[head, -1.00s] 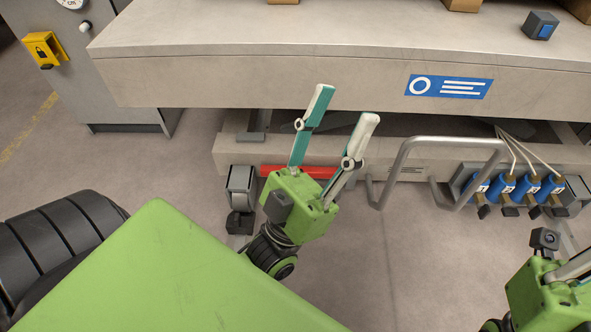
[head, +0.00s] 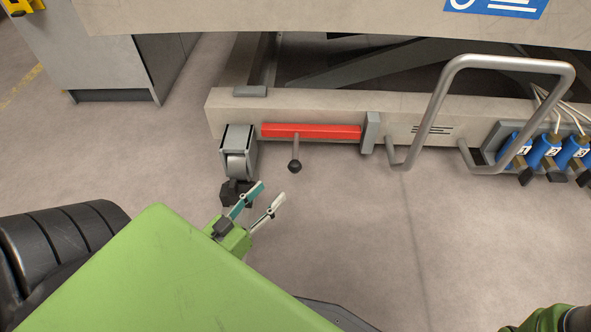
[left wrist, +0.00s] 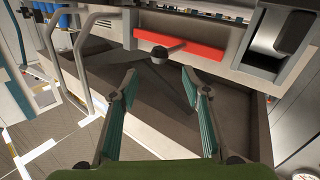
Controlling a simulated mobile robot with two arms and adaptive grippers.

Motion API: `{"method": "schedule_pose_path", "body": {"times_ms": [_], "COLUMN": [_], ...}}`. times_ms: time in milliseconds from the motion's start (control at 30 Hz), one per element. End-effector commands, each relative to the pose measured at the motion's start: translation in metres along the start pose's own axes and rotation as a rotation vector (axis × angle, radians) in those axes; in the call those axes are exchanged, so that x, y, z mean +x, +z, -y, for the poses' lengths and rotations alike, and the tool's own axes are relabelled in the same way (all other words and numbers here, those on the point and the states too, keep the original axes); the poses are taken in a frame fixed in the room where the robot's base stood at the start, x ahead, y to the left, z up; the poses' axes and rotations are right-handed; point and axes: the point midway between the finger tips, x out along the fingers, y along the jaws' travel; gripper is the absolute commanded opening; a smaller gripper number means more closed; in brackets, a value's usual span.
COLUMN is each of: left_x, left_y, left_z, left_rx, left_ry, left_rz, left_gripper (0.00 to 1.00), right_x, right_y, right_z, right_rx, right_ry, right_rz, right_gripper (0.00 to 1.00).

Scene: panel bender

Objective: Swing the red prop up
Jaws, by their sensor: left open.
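The red prop (head: 312,131) is a bar lying level along the front of the grey base beam, low under the machine. A short grey lever with a black knob (head: 295,167) sticks out at it. In the left wrist view the red prop (left wrist: 190,46) is ahead of the fingers. My left gripper (head: 271,191) is open and empty, below and to the left of the knob in the head view, apart from the prop. Its two spread fingers also show in the left wrist view (left wrist: 160,73). Only part of my right arm shows at the bottom right corner of the head view.
A grey caster (head: 239,150) stands just left of the prop. A grey bracket (head: 371,132) is at its right end. A tubular handle (head: 490,62) and several blue valves (head: 545,150) are farther right. The floor in front is clear.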

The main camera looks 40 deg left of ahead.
Motion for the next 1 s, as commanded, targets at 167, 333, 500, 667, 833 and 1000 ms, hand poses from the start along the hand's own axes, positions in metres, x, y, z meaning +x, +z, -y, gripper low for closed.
{"method": "schedule_pose_path", "body": {"times_ms": [167, 333, 500, 667, 833, 1000], "left_x": [0.038, 0.075, 0.104, 0.118, 0.122, 0.122], "left_y": [0.003, 0.002, 0.000, -0.001, -0.002, -0.002], "left_z": [0.000, 0.000, -0.001, -0.001, -0.002, -0.002], "left_rx": [-0.002, -0.004, -0.003, -0.003, -0.001, -0.001], "left_ry": [0.002, 0.001, 0.001, 0.001, 0.003, 0.002], "left_rz": [-0.011, -0.011, -0.009, -0.006, -0.004, -0.004], "left_gripper": [0.43, 0.43, 0.43, 0.43, 0.43, 0.43], "right_x": [-0.024, -0.040, -0.057, -0.060, -0.060, -0.059], "right_y": [-0.008, -0.014, -0.006, -0.008, -0.009, -0.011], "right_z": [0.005, 0.008, 0.008, 0.009, 0.009, 0.009], "right_rx": [0.000, 0.000, 0.001, 0.001, 0.001, 0.001], "right_ry": [0.000, 0.000, 0.004, 0.003, 0.003, 0.003], "right_rz": [0.001, 0.001, 0.018, 0.016, 0.014, 0.011], "right_gripper": [0.00, 0.00, 0.00, 0.00, 0.00, 0.00]}}
